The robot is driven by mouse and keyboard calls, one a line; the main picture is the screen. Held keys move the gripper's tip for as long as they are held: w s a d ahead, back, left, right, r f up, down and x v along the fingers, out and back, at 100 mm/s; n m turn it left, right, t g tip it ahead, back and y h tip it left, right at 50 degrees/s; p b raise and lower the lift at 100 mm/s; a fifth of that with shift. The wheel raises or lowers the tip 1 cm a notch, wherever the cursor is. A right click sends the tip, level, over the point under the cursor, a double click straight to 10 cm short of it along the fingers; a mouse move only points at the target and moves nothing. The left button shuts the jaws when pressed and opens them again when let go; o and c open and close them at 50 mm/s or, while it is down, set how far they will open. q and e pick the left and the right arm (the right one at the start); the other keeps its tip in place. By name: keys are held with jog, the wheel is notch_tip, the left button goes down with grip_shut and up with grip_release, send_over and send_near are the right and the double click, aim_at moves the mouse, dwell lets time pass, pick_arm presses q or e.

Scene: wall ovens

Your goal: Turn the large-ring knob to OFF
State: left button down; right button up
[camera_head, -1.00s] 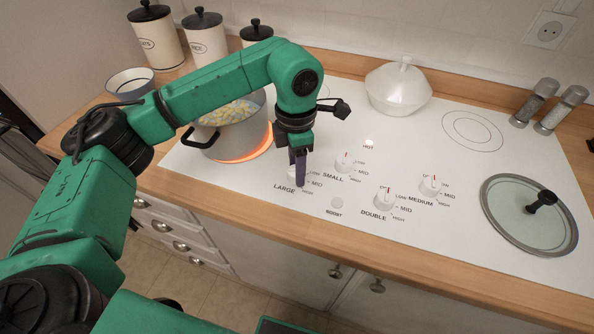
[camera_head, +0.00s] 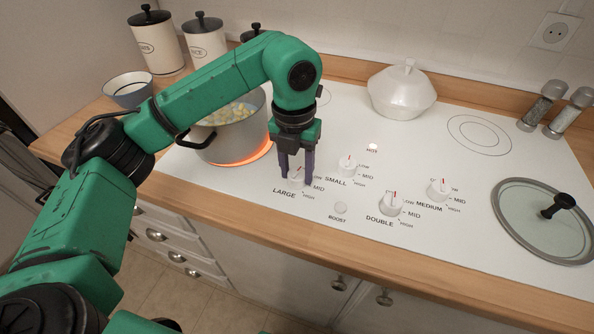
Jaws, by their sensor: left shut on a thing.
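The LARGE knob (camera_head: 297,178) is a white dial with a red mark on the white cooktop (camera_head: 350,225), partly hidden by my left gripper (camera_head: 296,180). The gripper points down, with one dark finger on each side of the knob, and is shut on it. The exact setting of the knob is hard to read behind the fingers. The large ring (camera_head: 245,158) glows orange under a pot (camera_head: 232,137) with food in it. My right gripper is not in view.
The SMALL knob (camera_head: 347,166), DOUBLE knob (camera_head: 391,204) and MEDIUM knob (camera_head: 438,190) stand to the right. A white lidded pot (camera_head: 401,93) stands behind them. A glass lid (camera_head: 540,222) lies at the right. The cooktop's front strip is clear.

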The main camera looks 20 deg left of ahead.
aim_at(294, 170)
pick_arm(q)
jog(key=shift+r+n, duration=0.1)
jog(key=shift+n, duration=1.1)
jog(key=shift+c, duration=1.8)
grip_release()
notch_tip(294, 170, up, 14)
jog(key=p, duration=0.1)
jog(key=shift+a+r, duration=0.25)
